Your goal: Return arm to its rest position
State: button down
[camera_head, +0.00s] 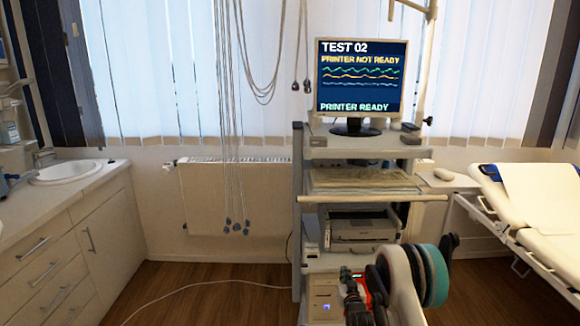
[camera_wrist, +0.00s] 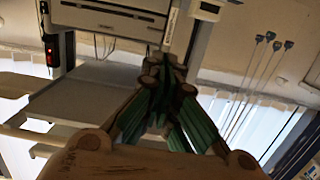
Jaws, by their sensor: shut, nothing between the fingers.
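My gripper (camera_wrist: 170,75) shows in the wrist view with its green-sided, brown-tipped fingers drawn together and nothing visible between them. In the head view my arm is folded low at the bottom right of centre, in front of the lower part of the equipment cart (camera_head: 298,215). Its pale link and dark and teal round joints show there. The gripper end is small and dark in that view, and its fingertips are hard to make out.
The cart carries a monitor (camera_head: 360,80), a keyboard shelf (camera_head: 365,181) and a printer (camera_head: 362,230). Cables (camera_head: 232,130) hang to its left. A sink counter (camera_head: 70,185) stands at left, an examination bed (camera_head: 545,215) at right. A thin cord (camera_head: 190,284) crosses the open wooden floor.

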notch_tip(320, 180, up, 18)
jog(key=s+f+g, duration=0.1)
jog(key=s+g, duration=0.1)
jog(key=s+r+g, duration=0.2)
jog(key=s+r, duration=0.9)
jog(key=r, duration=0.1)
jog(key=s+r+g, duration=0.2)
jog(key=s+r, duration=0.1)
jog(key=s, duration=0.7)
jog(key=s+r+g, duration=0.1)
jog(key=s+r, duration=0.1)
jog(key=s, duration=0.7)
jog(key=s+f+g, duration=0.2)
jog(key=s+f, duration=0.1)
jog(key=s, duration=1.6)
jog(key=shift+a+f, duration=0.2)
jog(key=shift+a, duration=0.1)
